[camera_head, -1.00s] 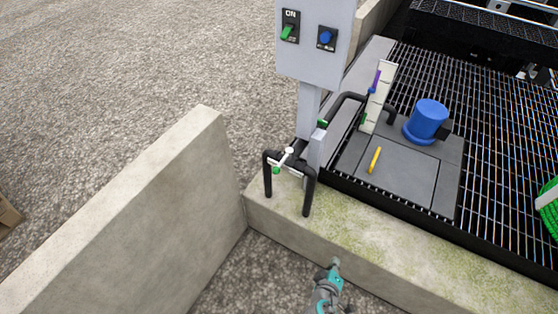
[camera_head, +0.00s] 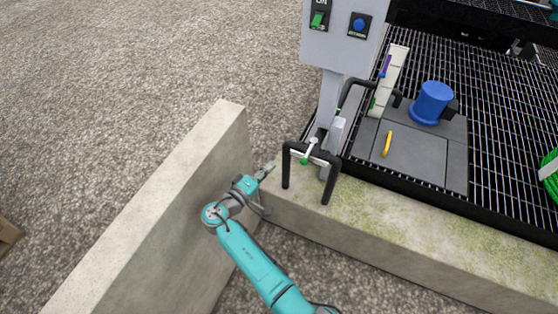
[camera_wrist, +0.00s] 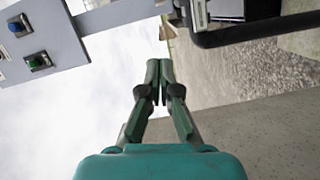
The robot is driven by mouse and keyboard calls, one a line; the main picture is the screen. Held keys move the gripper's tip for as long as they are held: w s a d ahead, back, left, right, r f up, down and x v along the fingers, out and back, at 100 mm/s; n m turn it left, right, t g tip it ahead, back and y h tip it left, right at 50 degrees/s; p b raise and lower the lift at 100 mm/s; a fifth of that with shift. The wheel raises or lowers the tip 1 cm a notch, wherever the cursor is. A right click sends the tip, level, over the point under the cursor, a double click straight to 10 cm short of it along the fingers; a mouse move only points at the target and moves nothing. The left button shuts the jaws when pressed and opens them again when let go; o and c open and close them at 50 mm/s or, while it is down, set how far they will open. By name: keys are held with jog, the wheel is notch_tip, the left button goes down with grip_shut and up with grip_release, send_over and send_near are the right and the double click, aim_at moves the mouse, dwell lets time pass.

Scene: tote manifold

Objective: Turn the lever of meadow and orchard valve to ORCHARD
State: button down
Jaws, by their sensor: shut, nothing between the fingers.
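The valve lever (camera_head: 309,152) is a small white handle with a green end. In the wrist view the closed fingers (camera_wrist: 159,80) point up the picture, and a black pipe (camera_wrist: 240,35) crosses the upper right. The lever is not clearly seen there. Any MEADOW or ORCHARD lettering is too small to read.
A grey control box (camera_head: 340,35) with a green switch and a blue button stands above the pipe frame. A concrete wall (camera_head: 150,210) runs close beside my arm on the left.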

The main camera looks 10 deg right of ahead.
aim_at(309, 151)
jog(key=w+d+f, duration=0.1)
jog(key=w+d, duration=0.2)
jog(key=d, duration=0.7)
jog(key=shift+w+d+f, duration=0.15)
jog(key=shift+w+d, duration=0.1)
jog(key=shift+w, duration=0.15)
jog(key=shift+s+d, duration=0.1)
